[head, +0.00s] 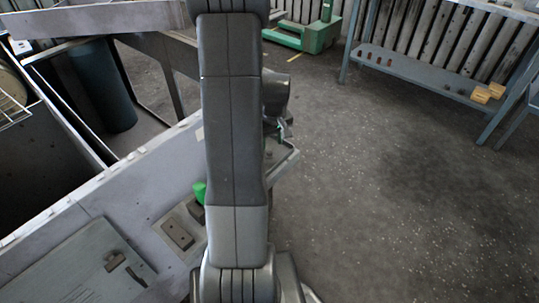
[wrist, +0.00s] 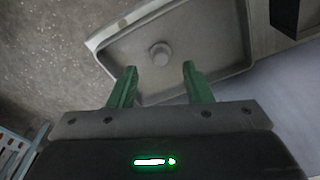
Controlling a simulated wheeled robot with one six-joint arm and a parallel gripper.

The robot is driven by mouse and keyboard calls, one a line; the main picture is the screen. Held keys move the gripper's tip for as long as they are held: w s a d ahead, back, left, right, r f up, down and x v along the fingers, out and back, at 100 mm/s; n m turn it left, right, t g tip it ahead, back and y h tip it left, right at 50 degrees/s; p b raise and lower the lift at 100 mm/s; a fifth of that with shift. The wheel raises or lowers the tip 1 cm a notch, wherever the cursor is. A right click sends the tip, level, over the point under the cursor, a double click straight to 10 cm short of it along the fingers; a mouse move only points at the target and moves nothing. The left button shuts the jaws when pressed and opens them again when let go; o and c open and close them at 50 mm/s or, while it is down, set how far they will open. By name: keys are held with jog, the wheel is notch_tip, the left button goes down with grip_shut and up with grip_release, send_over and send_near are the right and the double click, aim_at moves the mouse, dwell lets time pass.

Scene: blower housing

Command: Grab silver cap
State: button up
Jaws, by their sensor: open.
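The silver cap (wrist: 160,55) is a small round grey piece, seen from above in the wrist view. It sits in a shallow grey tray (wrist: 215,58), apart from the tray's walls. My gripper (wrist: 158,68) is open, with its two green fingers spread and nothing between their bases. The cap appears between and slightly beyond the fingertips; I cannot tell the height gap. In the head view my own arm hides much of the middle, and part of the tray (head: 284,163) shows just right of it. The cap cannot be made out there.
A pale ledge (head: 130,172) runs diagonally on the left, with a green object (head: 199,192) and a grey block (head: 177,234) near my arm. A blue-grey bench (head: 430,82) stands at the back right. The floor on the right is clear.

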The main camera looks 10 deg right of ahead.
jog(key=f, duration=0.3)
jog(key=w+f+b, duration=0.1)
jog(key=shift+a+f, duration=0.2)
jog(key=shift+f, duration=0.15)
jog(key=shift+s, duration=0.1)
jog(key=shift+c, duration=0.3)
grip_shut()
